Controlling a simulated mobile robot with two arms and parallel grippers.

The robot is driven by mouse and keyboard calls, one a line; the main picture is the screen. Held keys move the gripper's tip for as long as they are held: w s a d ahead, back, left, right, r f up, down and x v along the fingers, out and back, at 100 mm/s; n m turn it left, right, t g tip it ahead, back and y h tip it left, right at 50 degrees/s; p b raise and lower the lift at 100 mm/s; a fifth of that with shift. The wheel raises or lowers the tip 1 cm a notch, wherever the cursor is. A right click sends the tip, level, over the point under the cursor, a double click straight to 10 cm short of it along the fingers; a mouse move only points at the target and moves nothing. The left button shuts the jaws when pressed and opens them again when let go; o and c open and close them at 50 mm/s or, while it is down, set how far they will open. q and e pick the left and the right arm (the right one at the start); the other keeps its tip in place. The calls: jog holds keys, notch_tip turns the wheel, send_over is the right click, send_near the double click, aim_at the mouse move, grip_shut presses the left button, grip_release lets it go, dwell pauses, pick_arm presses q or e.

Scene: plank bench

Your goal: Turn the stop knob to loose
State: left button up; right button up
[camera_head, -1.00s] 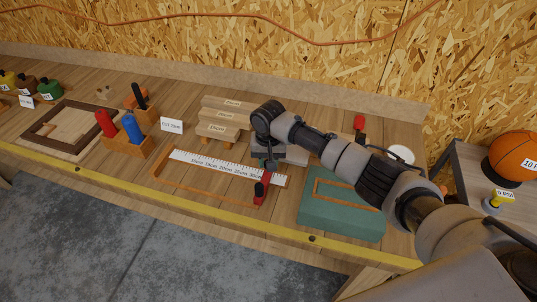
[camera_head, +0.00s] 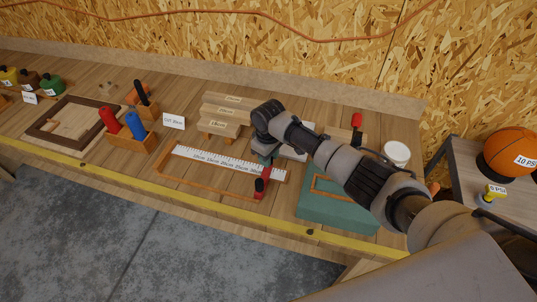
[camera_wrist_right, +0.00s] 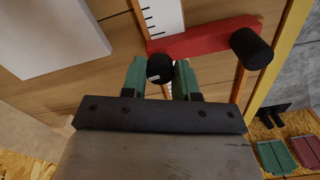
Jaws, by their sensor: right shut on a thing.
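The ruler jig (camera_head: 215,160), a white scale on an orange-brown frame, lies on the bench. A red stop (camera_head: 264,176) with a black end sits across its right end. In the right wrist view the red stop (camera_wrist_right: 205,40) carries a black cylinder (camera_wrist_right: 250,48) at one end and the black stop knob (camera_wrist_right: 160,68) at the other. My right gripper (camera_wrist_right: 160,75) is shut on the stop knob, with a green finger on each side. In the head view the right gripper (camera_head: 264,160) is over the ruler's right end, and its wrist hides the knob. My left gripper is out of view.
A green box (camera_head: 335,210) stands right of the jig. Stacked planks (camera_head: 225,115) and a card (camera_head: 174,121) stand behind it. A holder with red and blue handles (camera_head: 130,143) stands left. A white cup (camera_head: 397,153) is at the right end. The yellow front edge is clear.

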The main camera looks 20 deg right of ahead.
jog(key=n, duration=0.4)
jog(key=shift+n, duration=0.3)
jog(key=n, duration=0.3)
jog(key=shift+n, duration=0.4)
jog(key=n, duration=0.4)
jog(key=shift+r+n+b, duration=0.1)
jog(key=shift+n+b, duration=0.45)
jog(key=shift+n, duration=1.55)
jog(key=o, duration=0.9)
notch_tip(320, 180, up, 11)
jog(key=shift+f+b, duration=0.15)
jog(key=shift+b, duration=1.05)
